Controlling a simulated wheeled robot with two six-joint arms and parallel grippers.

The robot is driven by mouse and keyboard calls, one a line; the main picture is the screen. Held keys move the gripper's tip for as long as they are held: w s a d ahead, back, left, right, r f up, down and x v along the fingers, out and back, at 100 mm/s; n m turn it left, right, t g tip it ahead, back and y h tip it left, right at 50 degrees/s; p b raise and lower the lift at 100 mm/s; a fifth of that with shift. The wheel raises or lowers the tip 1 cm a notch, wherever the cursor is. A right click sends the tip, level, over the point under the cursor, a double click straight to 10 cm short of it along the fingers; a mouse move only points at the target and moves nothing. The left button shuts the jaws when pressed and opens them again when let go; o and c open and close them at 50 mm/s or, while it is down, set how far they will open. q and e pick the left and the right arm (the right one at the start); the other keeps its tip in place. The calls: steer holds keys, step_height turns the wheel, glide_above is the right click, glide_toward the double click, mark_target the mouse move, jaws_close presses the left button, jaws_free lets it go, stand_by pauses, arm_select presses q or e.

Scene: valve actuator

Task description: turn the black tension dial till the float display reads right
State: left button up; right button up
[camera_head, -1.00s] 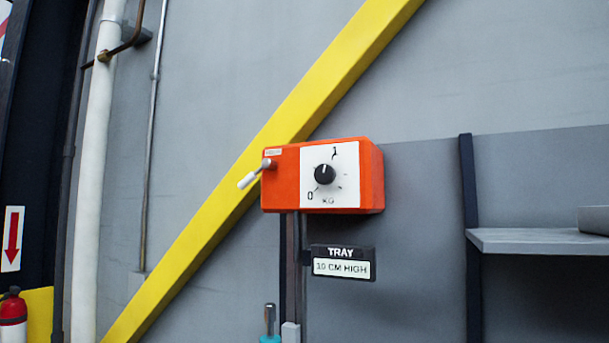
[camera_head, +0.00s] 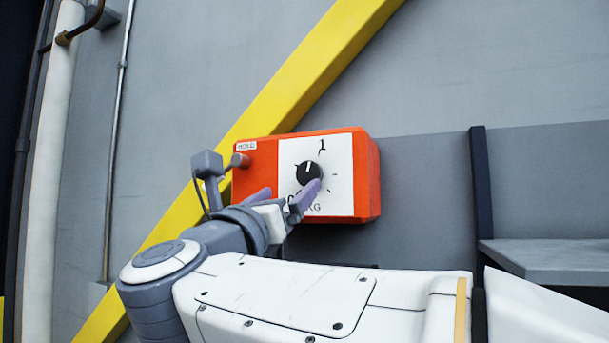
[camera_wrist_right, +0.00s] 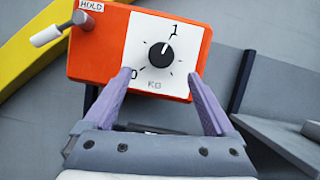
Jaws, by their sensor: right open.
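The black dial (camera_head: 309,172) sits on a white scale plate (camera_head: 345,160) on the front of an orange box (camera_head: 258,183). The scale runs from 0 to 1 KG, and the dial's white mark points up, close to the 1. The dial also shows in the right wrist view (camera_wrist_right: 161,55), clear of both fingers. My right gripper (camera_head: 290,190) is in front of the box. Its two purple fingers are apart with nothing between them, below the dial in the wrist view (camera_wrist_right: 160,85). The float display is not seen. My left gripper is out of view.
A white-handled lever (camera_wrist_right: 62,28) labelled HOLD sticks out at the box's left. A grey shelf (camera_head: 550,258) juts from the wall at right. A yellow diagonal beam (camera_head: 320,65) runs behind the box. My right arm hides the area below.

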mark_target(308, 175)
steer(key=p+x, duration=0.5)
steer(key=x, duration=0.3)
steer(key=shift+w+d+r, duration=0.2)
steer(key=shift+r, duration=0.1)
steer(key=shift+w+d+p, duration=0.15)
steer(key=shift+w+p, duration=0.15)
steer(key=shift+w, duration=0.1)
steer(key=c, duration=1.4)
